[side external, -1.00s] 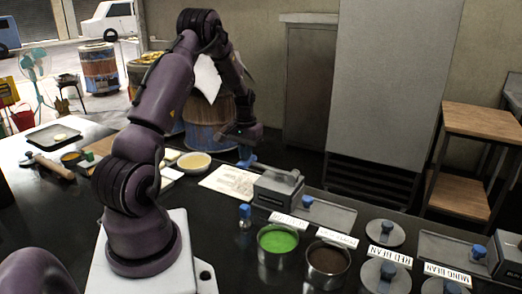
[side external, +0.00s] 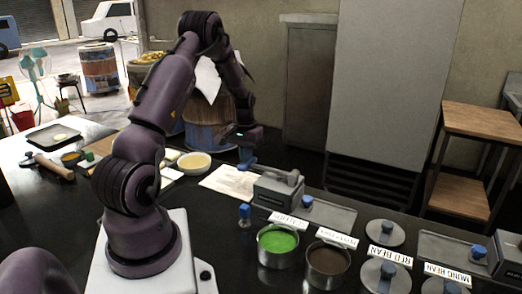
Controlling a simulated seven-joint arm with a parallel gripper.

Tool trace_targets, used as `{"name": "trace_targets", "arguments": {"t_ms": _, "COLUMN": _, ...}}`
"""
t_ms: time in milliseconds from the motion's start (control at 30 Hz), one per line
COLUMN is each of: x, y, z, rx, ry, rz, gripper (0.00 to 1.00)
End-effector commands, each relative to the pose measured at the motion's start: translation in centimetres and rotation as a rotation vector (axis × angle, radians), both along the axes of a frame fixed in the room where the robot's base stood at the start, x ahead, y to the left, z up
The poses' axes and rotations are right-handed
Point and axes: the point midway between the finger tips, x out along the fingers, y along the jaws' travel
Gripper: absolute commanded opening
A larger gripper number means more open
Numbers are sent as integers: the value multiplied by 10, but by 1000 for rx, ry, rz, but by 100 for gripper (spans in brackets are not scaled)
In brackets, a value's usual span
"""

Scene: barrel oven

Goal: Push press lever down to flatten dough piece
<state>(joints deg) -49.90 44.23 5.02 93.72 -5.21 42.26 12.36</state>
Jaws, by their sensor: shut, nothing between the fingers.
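A grey metal device (side external: 276,192), which looks like the press, stands on the black counter right of centre. A short grey handle (side external: 291,178) on its top looks like the lever. My gripper (side external: 247,165) points down just left of and behind the device, over the far edge of the paper sheet. Its blue fingertips are shut and empty, and they appear apart from the handle. I cannot make out a dough piece in the device. A small pale dough-like piece (side external: 62,136) lies on the dark tray (side external: 42,140) at far left.
Near the device are a printed sheet (side external: 229,182), a pale-filled bowl (side external: 194,164), a flat grey tray (side external: 330,214), a green-filled pot (side external: 279,241) and a brown-filled pot (side external: 327,262). Blue-knobbed lids (side external: 385,234) and labels lie to the right. A rolling pin (side external: 54,167) lies left.

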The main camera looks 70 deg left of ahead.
Motion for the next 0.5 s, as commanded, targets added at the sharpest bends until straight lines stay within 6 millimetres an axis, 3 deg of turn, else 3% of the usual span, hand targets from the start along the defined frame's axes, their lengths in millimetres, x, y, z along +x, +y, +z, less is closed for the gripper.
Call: {"name": "trace_targets", "arguments": {"t_ms": 500, "x": 1, "y": -1, "z": -10, "rx": -1, "ry": 0, "rz": -1, "gripper": 0}}
